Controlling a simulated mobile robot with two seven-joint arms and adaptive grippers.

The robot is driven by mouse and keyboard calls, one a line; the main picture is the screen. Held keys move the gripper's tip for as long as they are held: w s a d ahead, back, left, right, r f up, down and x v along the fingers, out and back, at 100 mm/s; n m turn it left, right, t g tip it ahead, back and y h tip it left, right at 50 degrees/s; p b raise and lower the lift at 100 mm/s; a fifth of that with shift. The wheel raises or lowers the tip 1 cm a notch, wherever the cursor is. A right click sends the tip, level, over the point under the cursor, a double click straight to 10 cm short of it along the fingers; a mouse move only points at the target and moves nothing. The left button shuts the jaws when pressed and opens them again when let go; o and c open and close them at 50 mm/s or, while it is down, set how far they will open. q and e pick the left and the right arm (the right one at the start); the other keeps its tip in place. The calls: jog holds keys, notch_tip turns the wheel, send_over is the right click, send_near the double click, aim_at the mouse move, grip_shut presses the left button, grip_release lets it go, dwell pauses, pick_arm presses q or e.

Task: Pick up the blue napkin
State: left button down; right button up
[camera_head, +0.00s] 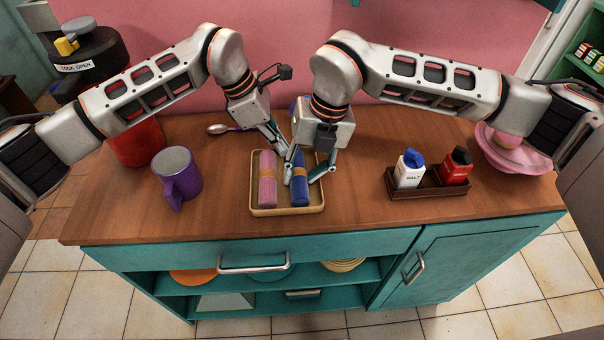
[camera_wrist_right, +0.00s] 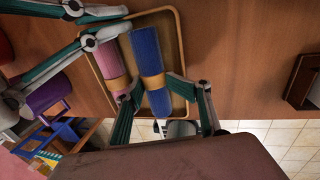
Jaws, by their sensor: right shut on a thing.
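The rolled blue napkin (camera_head: 299,190) with an orange band lies in a shallow tan tray (camera_head: 262,211), beside a rolled pink napkin (camera_head: 267,185). In the right wrist view the blue napkin (camera_wrist_right: 146,58) is seen lengthwise, its near end between the fingers. My right gripper (camera_head: 302,175) is shut on the blue napkin, one finger on each side; the fingers also show in the right wrist view (camera_wrist_right: 158,97). My left gripper (camera_head: 280,145) is at the tray's back edge, near the napkins' far ends. Its fingertips are partly hidden, and its opening is unclear.
A purple mug (camera_head: 178,178) stands left of the tray, with a red pot (camera_head: 137,143) behind it. A spoon (camera_head: 222,129) lies at the back. A dark caddy (camera_head: 428,190) with salt and red shakers and a pink bowl (camera_head: 513,152) are at right. The front counter is clear.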

aim_at(304, 175)
jog(key=shift+f, duration=0.15)
jog(key=shift+c, duration=0.6)
jog(key=shift+s, duration=0.1)
jog(key=shift+c, duration=1.3)
jog(key=shift+r, duration=0.35)
grip_shut()
jog(key=a+v, duration=0.2)
jog(key=v, duration=0.7)
jog(key=shift+r, duration=0.35)
pick_arm(q)
jog(key=c, duration=2.2)
grip_release()
